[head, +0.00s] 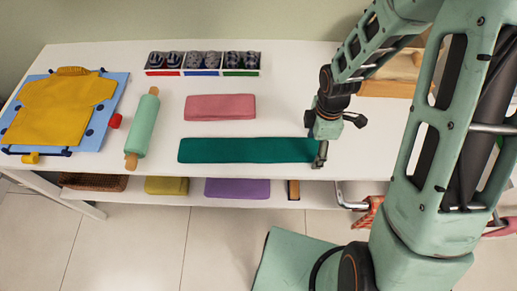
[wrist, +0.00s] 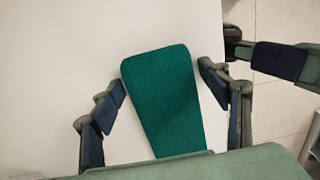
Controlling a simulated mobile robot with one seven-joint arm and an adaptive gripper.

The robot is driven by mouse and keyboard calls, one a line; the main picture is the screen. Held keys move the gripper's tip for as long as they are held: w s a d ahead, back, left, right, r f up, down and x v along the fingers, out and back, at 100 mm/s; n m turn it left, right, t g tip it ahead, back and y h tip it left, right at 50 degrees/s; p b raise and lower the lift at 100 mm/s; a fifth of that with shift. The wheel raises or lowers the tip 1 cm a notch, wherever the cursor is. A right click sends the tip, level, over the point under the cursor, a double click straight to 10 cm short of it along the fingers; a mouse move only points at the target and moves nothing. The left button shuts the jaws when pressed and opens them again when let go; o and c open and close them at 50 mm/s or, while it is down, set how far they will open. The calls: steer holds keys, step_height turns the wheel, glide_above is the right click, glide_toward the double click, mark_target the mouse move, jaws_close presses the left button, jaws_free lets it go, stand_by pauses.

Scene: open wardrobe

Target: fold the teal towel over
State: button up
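The teal towel (head: 245,150) lies flat as a long narrow strip near the front edge of the white table, running left to right. My gripper (head: 320,155) is at the towel's right end, pointing down. In the wrist view, the towel (wrist: 165,95) runs up between the two spread fingers of my gripper (wrist: 163,85), with white table showing on both sides. The fingers are open and do not appear to grip the cloth. The gripper hides part of the towel's right end in the head view; contact with the table cannot be told.
A pink folded cloth (head: 220,107) lies behind the towel. A green rolling pin (head: 143,125) and a yellow shirt (head: 62,108) on a blue board are at the left. A sectioned tray (head: 203,72) stands at the back. A lower shelf holds a purple cloth (head: 237,188).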

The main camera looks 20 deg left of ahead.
steer(key=shift+a+r+h, duration=0.1)
steer(key=shift+r+h, duration=0.2)
steer(key=shift+r, duration=0.05)
steer(key=shift+c, duration=1.3)
steer(key=shift+a+r+t+h+b, duration=0.15)
steer(key=shift+r+h+b, duration=0.2)
steer(key=shift+r, duration=0.3)
steer(key=shift+a+r+t+h+b, duration=0.15)
steer(key=shift+r+h+b, duration=0.15)
steer(key=shift+r, duration=0.35)
steer(key=shift+c, duration=0.2)
steer(key=shift+d+r+h, duration=0.2)
steer(key=shift+r+h, duration=0.05)
steer(key=shift+o, duration=0.2)
steer(key=shift+s+a+r+t+h, duration=0.15)
steer(key=shift+a+r+h, duration=0.2)
steer(key=shift+r, duration=0.2)
steer(key=shift+s+a+r+t+h, duration=0.1)
steer(key=shift+a+r+t+h, duration=0.1)
steer(key=shift+r+h, duration=0.25)
steer(key=shift+r, duration=0.6)
steer(key=shift+c, duration=0.2)
